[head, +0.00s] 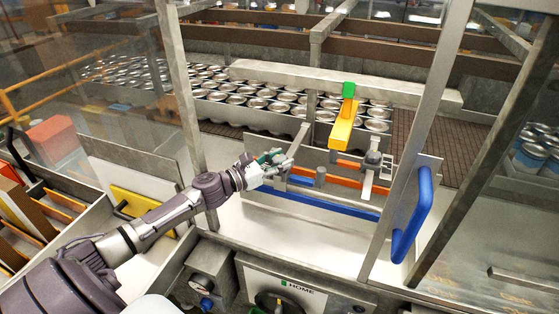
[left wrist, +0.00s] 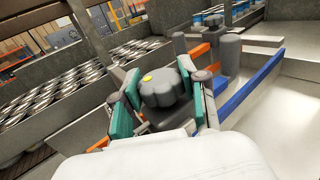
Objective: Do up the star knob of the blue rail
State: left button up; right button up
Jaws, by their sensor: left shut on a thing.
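The grey star knob (left wrist: 160,92), with a yellow dot on top, sits between the teal fingers of my left gripper (left wrist: 164,100) in the left wrist view. My left gripper (head: 272,163) is shut on it at the left end of the rails in the head view, where the hand mostly hides the knob. The blue rail (head: 325,204) runs right from below the hand, along the near side of the fixture; it also shows in the left wrist view (left wrist: 248,86). An orange rail (head: 340,181) lies behind it. My right gripper is not in view.
A dark round knob (head: 373,158) stands at the right end of the rails, near a yellow block (head: 343,128). A blue door handle (head: 411,215) and metal frame posts stand at the right. Rows of cans (head: 255,98) fill the conveyor behind.

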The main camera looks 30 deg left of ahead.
pick_arm(q)
jog(key=shift+w+r, duration=0.1)
jog(key=shift+r, duration=0.35)
jog(key=o, duration=1)
jog(key=shift+c, duration=0.2)
jog(key=shift+o, duration=1)
jog(key=shift+f, duration=0.2)
jog(key=shift+f, duration=0.1)
jog(key=shift+s+a, duration=0.1)
jog(key=shift+s, duration=0.25)
jog(key=v, duration=1.1)
jog(key=shift+s+a, duration=0.1)
